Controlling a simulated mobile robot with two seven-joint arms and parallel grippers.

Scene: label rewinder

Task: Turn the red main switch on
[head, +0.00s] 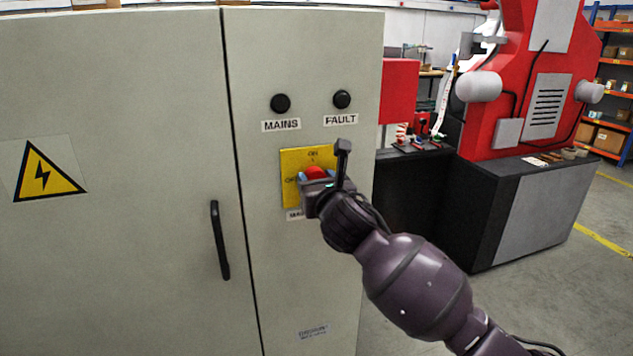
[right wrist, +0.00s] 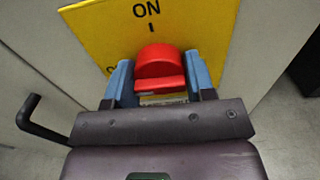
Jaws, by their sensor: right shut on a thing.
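The red main switch (head: 315,173) sits on a yellow plate (head: 289,160) on the grey cabinet's right door. The plate reads ON at the top, and part of OFF shows at the left. In the right wrist view the red switch (right wrist: 158,68) lies between the two blue fingertips, below the ON mark. My right gripper (head: 316,177) is shut on the switch, and its body hides the lower part of the plate. It also shows in the right wrist view (right wrist: 160,82). I cannot tell exactly which way the knob points. My left gripper is not in view.
Dark MAINS (head: 280,103) and FAULT (head: 342,99) lamps sit above the switch. A black door handle (head: 219,240) sticks out to the left. The red machine (head: 520,85) stands on a black and grey base at the right. Open floor lies in front of it.

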